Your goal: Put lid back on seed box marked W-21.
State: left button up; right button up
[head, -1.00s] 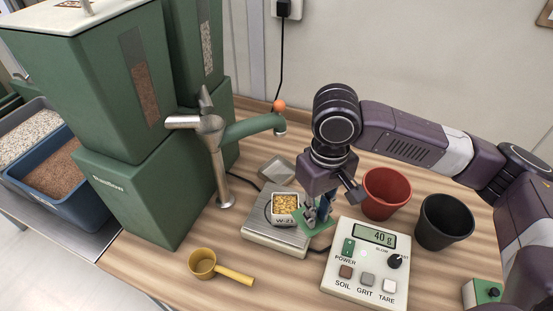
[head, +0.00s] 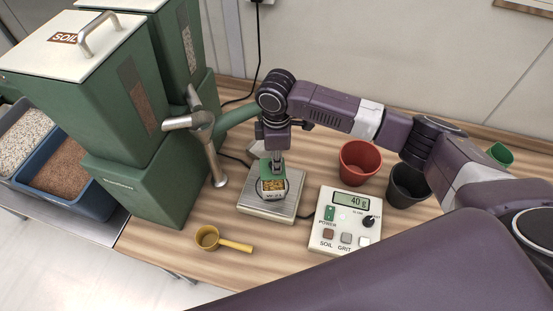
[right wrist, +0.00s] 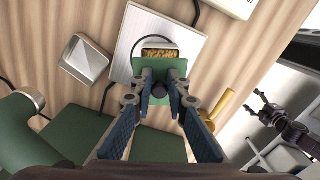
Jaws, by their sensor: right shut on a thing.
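The seed box (head: 272,187) stands on the scale's metal plate (head: 262,208), with yellow seeds showing at its top and a label that seems to read W-21. In the right wrist view the open box (right wrist: 159,52) shows just beyond the lid. My right gripper (head: 276,163) is shut on the green lid (head: 265,169), which it holds over the back part of the box. The lid (right wrist: 148,70) hides part of the box; I cannot tell whether they touch. My left gripper (right wrist: 256,103) shows open and empty at the right of the right wrist view.
The scale's display unit (head: 345,220) reads 40 g, right of the plate. A red pot (head: 360,162) and black pot (head: 407,186) stand behind it. A yellow scoop (head: 208,238) lies front left. Green dispensers (head: 140,187) and a metal-and-green spout (head: 206,130) stand left.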

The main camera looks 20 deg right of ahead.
notch_tip(320, 180, down, 4)
jog(key=b, duration=0.4)
jog(key=shift+f+b, duration=0.1)
jog(key=shift+b, duration=0.2)
pick_arm(q)
jog(key=shift+s+d+f, duration=0.1)
jog(key=shift+s+f, duration=0.1)
jog(key=shift+f, duration=0.65)
jog(key=shift+s+f, duration=0.25)
jog(key=shift+f, duration=0.65)
jog(key=shift+s+d+f, duration=0.1)
jog(key=shift+s+f, duration=0.1)
jog(key=shift+f, duration=0.65)
pick_arm(e)
jog(key=shift+f, duration=0.85)
pick_arm(q)
jog(key=shift+w+a+r+p, duration=0.1)
jog(key=shift+r+p, duration=0.8)
jog(key=shift+r, duration=0.05)
pick_arm(e)
jog(key=shift+d+r, duration=0.1)
pick_arm(q)
jog(key=shift+r+p, duration=0.8)
jog(key=shift+p, duration=0.05)
pick_arm(e)
jog(key=shift+f, duration=0.25)
jog(key=o, duration=0.9)
jog(key=shift+o, duration=0.4)
